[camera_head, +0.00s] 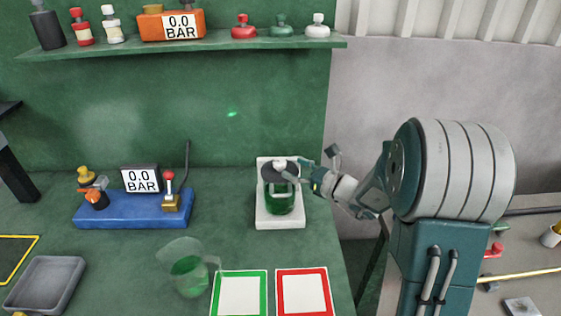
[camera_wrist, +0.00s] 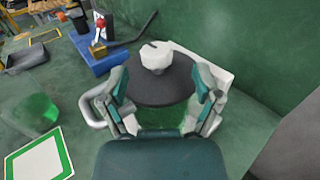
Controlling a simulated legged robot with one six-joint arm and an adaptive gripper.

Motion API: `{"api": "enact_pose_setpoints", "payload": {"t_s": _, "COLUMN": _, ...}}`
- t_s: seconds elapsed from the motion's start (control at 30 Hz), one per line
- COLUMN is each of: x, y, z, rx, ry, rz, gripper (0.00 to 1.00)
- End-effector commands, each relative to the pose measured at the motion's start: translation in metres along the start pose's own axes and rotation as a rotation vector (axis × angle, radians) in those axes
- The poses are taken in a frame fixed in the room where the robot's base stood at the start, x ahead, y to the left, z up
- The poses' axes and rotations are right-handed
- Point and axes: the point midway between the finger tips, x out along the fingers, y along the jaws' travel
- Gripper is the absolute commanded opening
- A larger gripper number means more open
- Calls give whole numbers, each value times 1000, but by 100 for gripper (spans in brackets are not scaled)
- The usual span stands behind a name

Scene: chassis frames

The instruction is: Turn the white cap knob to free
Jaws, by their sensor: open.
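The white cap knob (camera_wrist: 156,55) sits on top of a dark round lid in the wrist view. It also shows small in the head view (camera_head: 280,164). The lid (camera_wrist: 160,82) covers a green vessel (camera_head: 279,198) that stands on a white base (camera_head: 280,222). My gripper (camera_wrist: 163,84) is open, with one finger at each side of the lid, nearer to me than the knob. I cannot tell whether the fingers touch the lid. In the head view my arm reaches in from the right, and part of the lid is hidden behind my gripper.
A blue stand (camera_head: 132,209) with a gauge and red-tipped lever is to the left. A clear jug (camera_head: 188,267) with green liquid stands in front. Green-framed (camera_head: 240,272) and red-framed (camera_head: 304,272) white squares lie near the front. A shelf (camera_head: 190,45) with bottles and caps hangs behind.

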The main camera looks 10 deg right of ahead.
Motion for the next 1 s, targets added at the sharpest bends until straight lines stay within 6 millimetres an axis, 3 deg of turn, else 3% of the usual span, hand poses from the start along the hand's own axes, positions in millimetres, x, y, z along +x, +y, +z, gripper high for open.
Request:
{"api": "enact_pose_setpoints", "payload": {"t_s": 0.1, "x": 22, "y": 1, "z": 0, "rx": -1, "ry": 0, "rz": 5, "gripper": 82}}
{"api": "enact_pose_setpoints", "payload": {"t_s": 0.23, "x": 38, "y": 1, "z": 0, "rx": -1, "ry": 0, "rz": 3, "gripper": 82}}
{"api": "enact_pose_setpoints", "payload": {"t_s": 0.6, "x": 45, "y": 1, "z": 0, "rx": -1, "ry": 0, "rz": 1, "gripper": 82}}
{"api": "enact_pose_setpoints", "payload": {"t_s": 0.63, "x": 45, "y": 1, "z": 0, "rx": -1, "ry": 0, "rz": 1, "gripper": 77}}
{"api": "enact_pose_setpoints", "payload": {"t_s": 0.67, "x": 46, "y": 1, "z": 0, "rx": -1, "ry": 0, "rz": 1, "gripper": 64}}
{"api": "enact_pose_setpoints", "payload": {"t_s": 0.8, "x": 46, "y": 1, "z": 0, "rx": -1, "ry": 1, "rz": 1, "gripper": 2}}
{"api": "enact_pose_setpoints", "payload": {"t_s": 1.0, "x": 46, "y": 0, "z": 0, "rx": -2, "ry": 0, "rz": 1, "gripper": 0}}
